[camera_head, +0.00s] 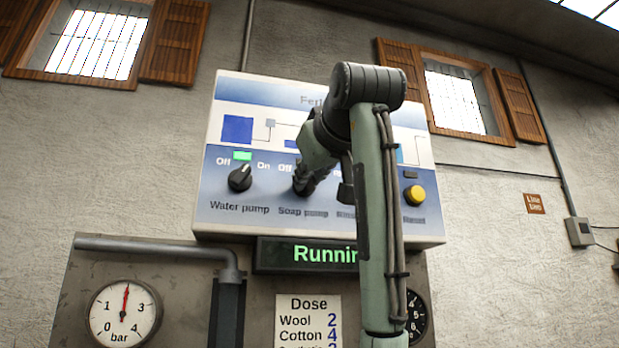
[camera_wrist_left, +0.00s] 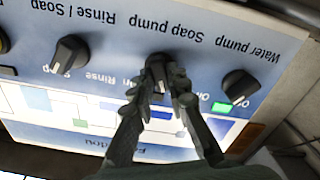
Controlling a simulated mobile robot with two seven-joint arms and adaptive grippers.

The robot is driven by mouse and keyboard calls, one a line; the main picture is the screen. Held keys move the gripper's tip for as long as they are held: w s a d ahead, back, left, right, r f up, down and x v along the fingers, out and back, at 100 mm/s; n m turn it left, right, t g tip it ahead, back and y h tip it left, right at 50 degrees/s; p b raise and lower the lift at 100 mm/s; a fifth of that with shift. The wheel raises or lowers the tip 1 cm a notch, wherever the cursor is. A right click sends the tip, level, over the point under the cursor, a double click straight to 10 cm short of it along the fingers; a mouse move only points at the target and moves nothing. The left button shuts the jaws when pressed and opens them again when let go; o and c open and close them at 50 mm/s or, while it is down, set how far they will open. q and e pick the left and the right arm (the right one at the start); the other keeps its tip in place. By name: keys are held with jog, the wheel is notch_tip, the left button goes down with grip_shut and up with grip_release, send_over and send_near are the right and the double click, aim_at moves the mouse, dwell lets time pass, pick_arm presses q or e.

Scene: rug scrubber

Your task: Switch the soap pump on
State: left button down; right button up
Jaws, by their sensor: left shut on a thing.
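The soap pump knob (camera_wrist_left: 157,62) is a black rotary switch above the "Soap pump" label in the head view, on the blue and white control panel (camera_head: 213,215). My left gripper (camera_head: 303,187) is at this knob. In the wrist view, which is upside down, its two fingers (camera_wrist_left: 164,80) are closed on the knob's sides. The fingers cover most of the knob, so I cannot tell which way it points. The soap pump's lamp is hidden behind the gripper. My right gripper is in neither view.
The water pump knob (camera_head: 240,178) is turned toward On under a lit green lamp (camera_head: 242,156). A rinse/soap knob (camera_wrist_left: 70,52) sits on the other side. A yellow button (camera_head: 415,195) is at right. A display (camera_head: 308,254) below reads "Runnin", partly covered by my arm.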

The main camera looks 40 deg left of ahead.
pick_arm(q)
jog(key=shift+m+b, duration=1.5)
jog(key=shift+m, duration=3.9)
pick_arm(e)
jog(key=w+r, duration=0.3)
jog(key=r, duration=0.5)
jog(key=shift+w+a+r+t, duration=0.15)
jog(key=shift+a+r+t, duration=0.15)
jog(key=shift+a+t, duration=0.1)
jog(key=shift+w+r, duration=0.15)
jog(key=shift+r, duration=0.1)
pick_arm(q)
jog(key=c, duration=1.5)
grip_release()
jog(key=v, duration=1.2)
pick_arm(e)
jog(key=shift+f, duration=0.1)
